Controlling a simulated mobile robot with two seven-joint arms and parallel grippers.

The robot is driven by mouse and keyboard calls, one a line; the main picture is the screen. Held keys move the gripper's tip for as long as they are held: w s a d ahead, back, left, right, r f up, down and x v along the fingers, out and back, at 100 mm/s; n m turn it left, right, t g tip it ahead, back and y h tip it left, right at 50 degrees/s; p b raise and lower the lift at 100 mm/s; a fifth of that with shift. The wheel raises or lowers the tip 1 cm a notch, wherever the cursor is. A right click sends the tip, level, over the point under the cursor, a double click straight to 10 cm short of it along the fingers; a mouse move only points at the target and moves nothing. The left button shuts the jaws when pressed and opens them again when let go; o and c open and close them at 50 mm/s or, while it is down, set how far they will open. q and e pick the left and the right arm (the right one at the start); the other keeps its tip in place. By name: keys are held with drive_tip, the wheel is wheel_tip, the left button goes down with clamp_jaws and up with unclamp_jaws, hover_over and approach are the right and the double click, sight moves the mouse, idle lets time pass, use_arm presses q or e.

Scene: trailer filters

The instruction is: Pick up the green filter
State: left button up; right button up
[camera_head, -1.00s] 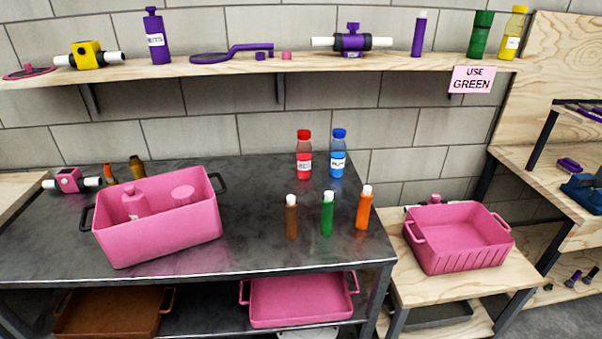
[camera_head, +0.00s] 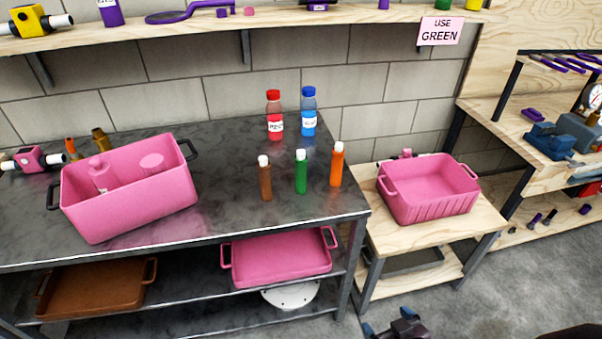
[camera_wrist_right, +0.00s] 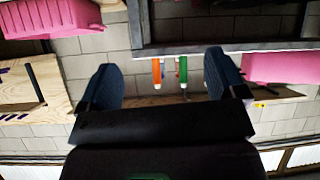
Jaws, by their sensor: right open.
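The green filter (camera_head: 301,172) is a slim green cylinder with a white cap. It stands upright near the front right of the dark metal table (camera_head: 240,222), between a brown filter (camera_head: 265,178) and an orange filter (camera_head: 337,164). In the right wrist view, which is upside down, the green filter (camera_wrist_right: 182,71) shows beyond the gap between the fingers, beside the orange one. My right gripper (camera_head: 392,328) is low at the bottom edge of the head view, in front of the tables and well apart from the filter. Its fingers (camera_wrist_right: 163,72) are spread and empty. My left gripper is not in view.
Red (camera_head: 274,116) and blue (camera_head: 308,112) bottles stand behind the filters. A pink crate (camera_head: 130,208) stands left on the table, another pink bin (camera_head: 430,195) on the wooden stand at right. A pink sign (camera_head: 440,31) reads "USE GREEN". The tabletop before the filters is clear.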

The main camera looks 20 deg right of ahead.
drive_tip(key=shift+s+f, duration=0.1)
drive_tip(key=shift+s, duration=0.1)
drive_tip(key=shift+s+f, duration=0.15)
drive_tip(key=shift+s, duration=0.15)
